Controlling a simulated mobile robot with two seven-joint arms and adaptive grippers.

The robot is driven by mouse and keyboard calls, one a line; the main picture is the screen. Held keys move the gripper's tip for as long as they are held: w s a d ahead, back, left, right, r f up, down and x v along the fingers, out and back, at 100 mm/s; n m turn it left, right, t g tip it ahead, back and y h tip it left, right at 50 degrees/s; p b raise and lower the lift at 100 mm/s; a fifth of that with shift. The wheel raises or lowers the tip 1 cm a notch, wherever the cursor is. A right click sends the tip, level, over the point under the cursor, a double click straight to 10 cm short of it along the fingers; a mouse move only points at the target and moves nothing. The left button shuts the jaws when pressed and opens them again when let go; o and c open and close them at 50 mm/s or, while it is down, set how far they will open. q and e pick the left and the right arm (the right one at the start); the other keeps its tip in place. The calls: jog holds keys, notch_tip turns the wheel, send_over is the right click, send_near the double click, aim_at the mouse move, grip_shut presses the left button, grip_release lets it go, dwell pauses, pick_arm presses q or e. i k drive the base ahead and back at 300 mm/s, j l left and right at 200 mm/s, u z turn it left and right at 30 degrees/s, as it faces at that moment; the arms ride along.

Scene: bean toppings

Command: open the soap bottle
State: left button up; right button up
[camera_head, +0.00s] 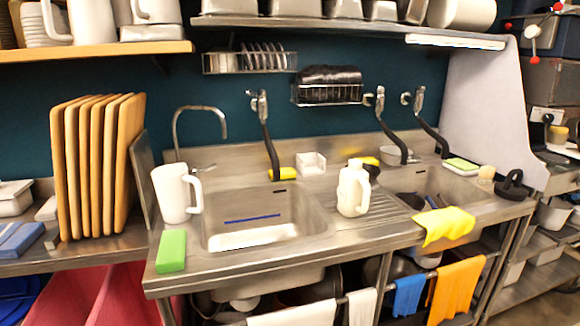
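A white bottle with a side handle (353,192), which looks like the soap bottle, stands upright on the ribbed steel drainboard between the two sinks. Its narrow top points up. A small dark object (373,172) shows right beside its top; I cannot tell whether it is part of the bottle or behind it. Whether the bottle is capped is too small to tell. Neither of my grippers is in view.
A white pitcher (174,193) and a green sponge (171,251) are left of the left sink (325,222). A yellow cloth (444,225) hangs over the front edge at right. Hoses with black handles (272,155) hang behind. The counter directly before the bottle is clear.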

aim_at(354, 190)
jog(key=l+u, duration=0.35)
jog(key=l, duration=0.6)
jog(key=l+u, duration=0.3)
jog(key=l, duration=0.65)
